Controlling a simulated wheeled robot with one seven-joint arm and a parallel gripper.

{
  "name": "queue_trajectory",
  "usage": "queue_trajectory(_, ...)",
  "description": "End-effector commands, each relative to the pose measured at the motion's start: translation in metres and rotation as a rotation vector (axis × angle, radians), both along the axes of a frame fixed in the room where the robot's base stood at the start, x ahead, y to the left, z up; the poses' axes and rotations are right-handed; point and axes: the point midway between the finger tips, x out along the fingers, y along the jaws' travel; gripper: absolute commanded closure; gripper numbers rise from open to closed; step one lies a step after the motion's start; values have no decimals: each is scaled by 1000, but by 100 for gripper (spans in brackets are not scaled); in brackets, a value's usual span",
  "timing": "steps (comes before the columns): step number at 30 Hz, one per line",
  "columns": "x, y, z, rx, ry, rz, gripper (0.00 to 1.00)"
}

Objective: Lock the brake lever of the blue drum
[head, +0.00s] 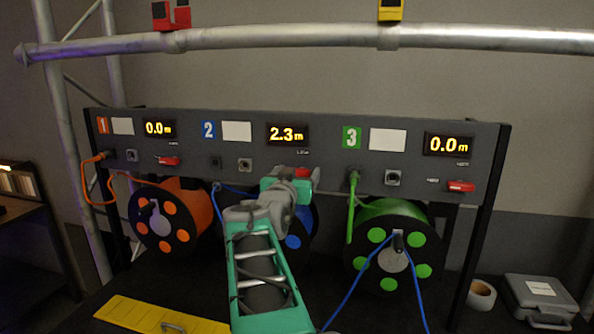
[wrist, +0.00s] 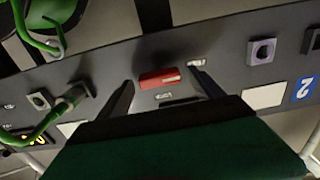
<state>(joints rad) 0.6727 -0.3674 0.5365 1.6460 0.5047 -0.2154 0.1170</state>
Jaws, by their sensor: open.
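The blue drum (head: 293,241) is at the middle of the rack, mostly hidden behind my arm. Its red brake lever (head: 303,172) shows just above my gripper (head: 291,188) in the head view, partly covered. In the wrist view the red lever (wrist: 160,78) lies along the grey panel, with a small pale label to either side of it. My gripper (wrist: 162,80) is open, its two dark fingers on either side of the lever. I cannot tell whether they touch it.
The orange drum (head: 170,214) and the green drum (head: 390,250) flank the blue one, with red levers (head: 168,160) and (head: 461,186) above them. A green cable (wrist: 45,130) and its connector are near the gripper. A metal truss tube (head: 280,37) crosses above.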

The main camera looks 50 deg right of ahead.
Motion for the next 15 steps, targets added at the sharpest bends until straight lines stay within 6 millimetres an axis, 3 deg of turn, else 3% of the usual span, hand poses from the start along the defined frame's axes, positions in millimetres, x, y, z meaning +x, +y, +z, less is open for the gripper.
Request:
queue_trajectory(5,0,0,0,0,0,1,24)
queue_trajectory(15,0,1,0,0,0,0,51)
